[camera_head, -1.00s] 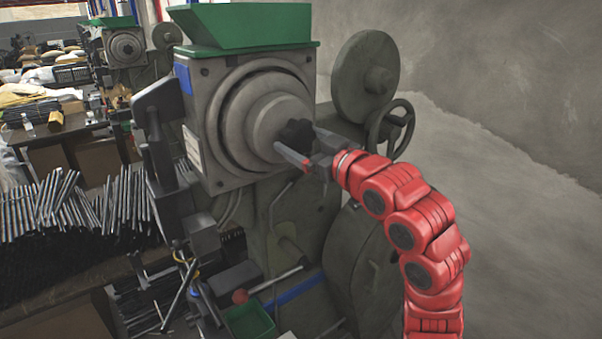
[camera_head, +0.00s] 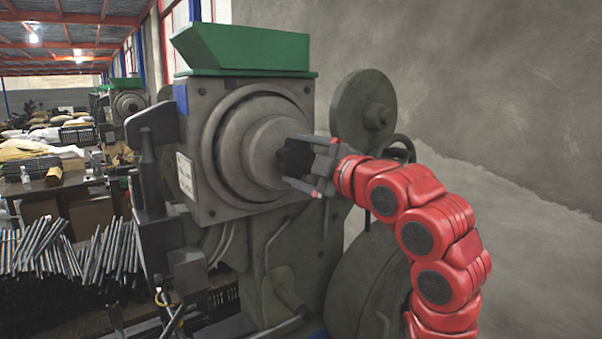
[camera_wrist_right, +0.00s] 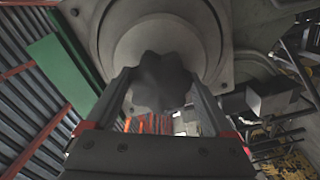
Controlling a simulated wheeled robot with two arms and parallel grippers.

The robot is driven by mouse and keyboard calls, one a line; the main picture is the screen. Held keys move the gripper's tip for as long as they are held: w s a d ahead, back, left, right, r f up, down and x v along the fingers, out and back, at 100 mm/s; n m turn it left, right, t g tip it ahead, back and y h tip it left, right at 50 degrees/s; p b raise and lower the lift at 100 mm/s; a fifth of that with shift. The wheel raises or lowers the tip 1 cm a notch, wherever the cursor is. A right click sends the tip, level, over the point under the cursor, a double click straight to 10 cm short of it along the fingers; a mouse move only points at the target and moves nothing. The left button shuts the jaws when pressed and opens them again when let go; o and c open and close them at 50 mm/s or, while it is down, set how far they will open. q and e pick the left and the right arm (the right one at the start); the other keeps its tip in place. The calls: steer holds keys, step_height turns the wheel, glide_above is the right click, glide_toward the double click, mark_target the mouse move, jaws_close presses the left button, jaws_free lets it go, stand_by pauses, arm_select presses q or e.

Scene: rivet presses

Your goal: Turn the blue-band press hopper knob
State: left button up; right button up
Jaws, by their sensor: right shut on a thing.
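The press (camera_head: 255,205) stands in the middle of the head view, with a blue band on its left edge and a green hopper (camera_head: 245,50) on top. Its dark lobed knob (camera_head: 294,157) sits at the centre of the round grey hub (camera_head: 258,150). My right gripper (camera_head: 300,163) comes in from the right, with one finger above and one below the knob, shut on it. In the right wrist view the knob (camera_wrist_right: 160,82) lies between the two fingers (camera_wrist_right: 160,95). My left gripper is in no view.
A grey disc wheel (camera_head: 362,108) and a handwheel (camera_head: 398,148) stand right of the hub, close to my right arm. Bundles of metal rods (camera_head: 105,250) lie at the left.

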steer(key=n+b, duration=0.1)
steer(key=n, duration=0.3)
steer(key=shift+n+b, duration=0.3)
steer(key=shift+b, duration=0.05)
steer(key=shift+n+b, duration=0.45)
steer(key=shift+n, duration=1.05)
steer(key=o, duration=1.1)
steer(key=b+v, duration=0.2)
steer(key=v, duration=1.5)
steer(key=shift+s, duration=0.15)
steer(key=shift+r, duration=0.1)
